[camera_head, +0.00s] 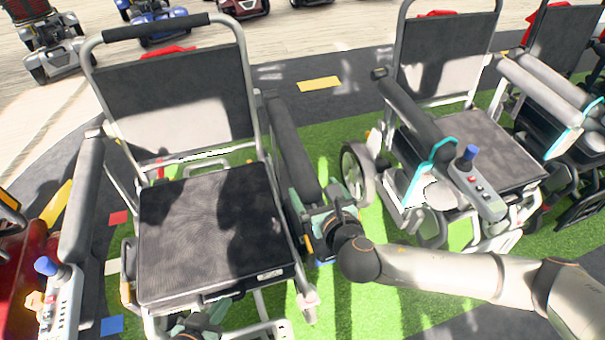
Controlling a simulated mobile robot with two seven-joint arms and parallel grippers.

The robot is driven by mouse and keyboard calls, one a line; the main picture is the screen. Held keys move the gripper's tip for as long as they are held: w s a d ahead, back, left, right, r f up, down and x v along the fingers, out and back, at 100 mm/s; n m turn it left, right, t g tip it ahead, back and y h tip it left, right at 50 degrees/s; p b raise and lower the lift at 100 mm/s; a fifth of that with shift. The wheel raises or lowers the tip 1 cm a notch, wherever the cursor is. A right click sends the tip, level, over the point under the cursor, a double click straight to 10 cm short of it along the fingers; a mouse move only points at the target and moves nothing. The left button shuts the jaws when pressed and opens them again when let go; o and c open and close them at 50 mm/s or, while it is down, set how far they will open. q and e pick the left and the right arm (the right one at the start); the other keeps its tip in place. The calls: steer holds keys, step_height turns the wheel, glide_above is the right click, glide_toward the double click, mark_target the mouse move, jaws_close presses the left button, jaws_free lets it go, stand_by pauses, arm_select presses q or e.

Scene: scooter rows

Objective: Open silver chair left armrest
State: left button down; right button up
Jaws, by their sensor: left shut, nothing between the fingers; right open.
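A silver-framed chair (205,228) with a dark seat and backrest faces me at left centre. Its armrest on the picture's right (291,140) is a long dark pad that slants down toward me. My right gripper (318,222) is open at the near lower end of this armrest; its fingers are partly hidden, and I cannot tell whether they touch it. The chair's other armrest (80,200), on the picture's left, carries a blue-knobbed joystick (46,266). My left gripper (207,318) is shut and empty, low at the seat's front edge, partly cut off by the frame.
A second chair (480,150) with a joystick armrest stands at the right, close beyond my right forearm. Another chair (565,75) stands at the far right. A red vehicle (25,275) is at the left edge. Green floor (350,300) is open between the two nearer chairs.

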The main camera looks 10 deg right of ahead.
mark_target(307, 180)
steer(key=shift+x, duration=1.2)
steer(key=b+x, duration=0.1)
steer(key=x, duration=0.2)
steer(key=shift+w+f+b, duration=0.25)
steer(key=shift+w+b, duration=0.05)
steer(key=b+x, duration=0.1)
steer(key=x, duration=0.2)
steer(key=shift+w+a, duration=0.1)
steer(key=shift+w, duration=0.05)
steer(key=shift+w+f, duration=0.1)
steer(key=shift+w, duration=0.05)
arm_select(q)
steer(key=w+r+m+t+h, duration=0.1)
steer(key=w+r+t, duration=0.6)
steer(key=r, duration=0.6)
steer(key=shift+w+a+r+m, duration=0.2)
steer(key=shift+a+r+m, duration=0.1)
steer(key=shift+r, duration=0.05)
arm_select(e)
jaws_close()
